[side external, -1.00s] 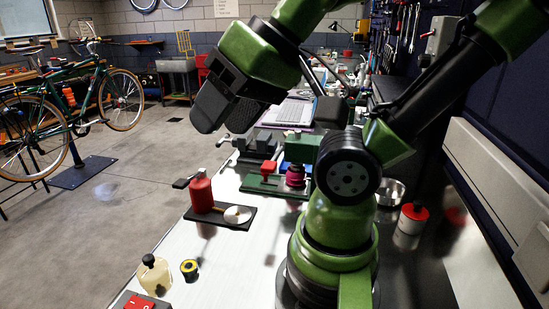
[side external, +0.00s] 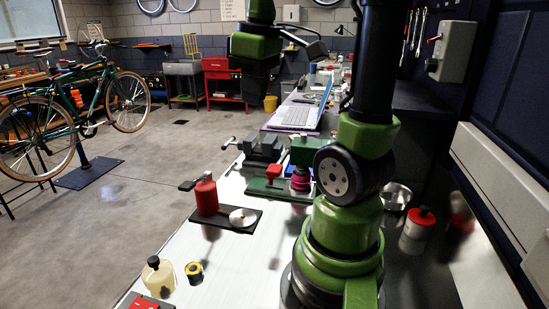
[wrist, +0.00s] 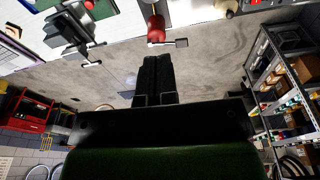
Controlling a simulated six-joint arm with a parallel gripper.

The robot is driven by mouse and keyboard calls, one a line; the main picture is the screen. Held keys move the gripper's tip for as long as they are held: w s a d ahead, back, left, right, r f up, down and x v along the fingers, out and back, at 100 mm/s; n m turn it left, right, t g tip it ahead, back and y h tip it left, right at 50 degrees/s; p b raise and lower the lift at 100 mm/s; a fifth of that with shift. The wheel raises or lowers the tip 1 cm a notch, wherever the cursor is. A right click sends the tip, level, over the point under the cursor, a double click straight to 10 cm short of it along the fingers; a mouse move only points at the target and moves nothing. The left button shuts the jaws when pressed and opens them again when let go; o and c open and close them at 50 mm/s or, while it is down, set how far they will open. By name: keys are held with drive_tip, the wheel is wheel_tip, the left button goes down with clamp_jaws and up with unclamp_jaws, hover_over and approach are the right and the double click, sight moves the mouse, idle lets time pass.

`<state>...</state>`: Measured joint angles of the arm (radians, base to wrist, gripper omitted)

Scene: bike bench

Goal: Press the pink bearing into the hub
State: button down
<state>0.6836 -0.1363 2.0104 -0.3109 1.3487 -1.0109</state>
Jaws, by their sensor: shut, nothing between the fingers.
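A round pink piece (side external: 301,178) sits at the right end of a green base plate (side external: 257,186) on the bench. It looks like the bearing at the hub; I cannot tell the two apart or how deep it sits. A red part (side external: 274,172) stands on the same plate. My gripper (wrist: 156,60) is shut and empty in the wrist view, its fingers together over the floor beside the bench. In the side view my wrist housing is high at the back, well above and apart from the pink piece; the fingers are not clear there.
A grey vise (side external: 262,149) stands behind the green plate. A yellowish bottle (side external: 158,277) and a yellow-black roll (side external: 194,272) are in front. The white bench is clear between them.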

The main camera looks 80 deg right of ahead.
drive_tip(key=g, duration=0.2)
hover_over(273, 170)
drive_tip(key=d, duration=0.2)
drive_tip(key=f, duration=0.1)
drive_tip(key=shift+a+f+n+y, duration=0.1)
drive_tip(key=shift+a+n+y, duration=0.15)
drive_tip(key=shift+n+y, duration=0.15)
drive_tip(key=f, duration=1.4)
drive_tip(key=shift+a, duration=0.25)
drive_tip(key=shift+a+f, duration=0.2)
drive_tip(key=shift+f, duration=0.7)
drive_tip(key=shift+a+f, duration=0.15)
drive_tip(key=shift+f, duration=0.75)
drive_tip(key=shift+a+f, duration=0.2)
drive_tip(key=shift+f, duration=0.7)
drive_tip(key=shift+r, duration=0.1)
